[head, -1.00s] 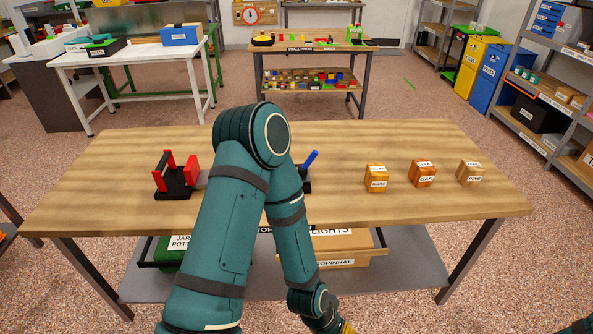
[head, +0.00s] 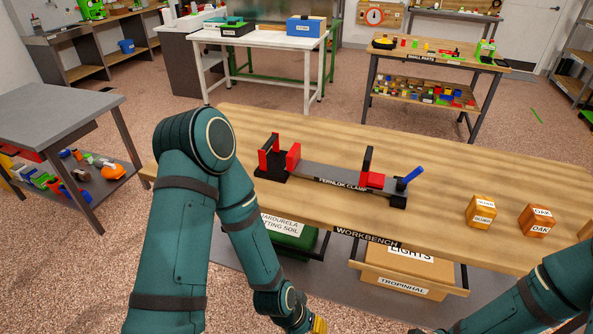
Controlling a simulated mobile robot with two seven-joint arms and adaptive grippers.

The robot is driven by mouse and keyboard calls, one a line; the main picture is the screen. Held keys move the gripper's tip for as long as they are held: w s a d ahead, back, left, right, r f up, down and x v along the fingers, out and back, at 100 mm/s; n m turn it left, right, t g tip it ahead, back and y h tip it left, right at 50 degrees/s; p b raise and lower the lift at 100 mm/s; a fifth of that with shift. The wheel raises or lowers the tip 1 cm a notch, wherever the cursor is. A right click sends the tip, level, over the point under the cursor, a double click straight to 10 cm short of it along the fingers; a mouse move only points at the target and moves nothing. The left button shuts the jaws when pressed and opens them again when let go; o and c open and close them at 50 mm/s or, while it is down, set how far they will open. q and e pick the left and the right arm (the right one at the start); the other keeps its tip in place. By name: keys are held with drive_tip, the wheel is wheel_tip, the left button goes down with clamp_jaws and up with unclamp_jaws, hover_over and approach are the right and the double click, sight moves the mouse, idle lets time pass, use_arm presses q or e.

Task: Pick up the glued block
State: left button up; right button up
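A wooden block (head: 481,212) with white labels, too small to read surely, stands on the workbench right of the clamp. A darker orange block (head: 537,221) labelled OAK stands to its right. I cannot tell which block is the glued one. The black and red clamp (head: 330,178), labelled FERNLOK CLAMP, lies along the bench, with a gap between its red jaws and a blue handle at its right end. My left arm hangs down in front of the bench; only a yellow bit of its end (head: 318,325) shows at the bottom edge. My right gripper is out of view.
The wooden workbench (head: 440,235) has bare room between the clamp and the blocks. A grey table (head: 60,108) stands left; a white table (head: 265,43) and a small-parts bench (head: 440,62) stand behind.

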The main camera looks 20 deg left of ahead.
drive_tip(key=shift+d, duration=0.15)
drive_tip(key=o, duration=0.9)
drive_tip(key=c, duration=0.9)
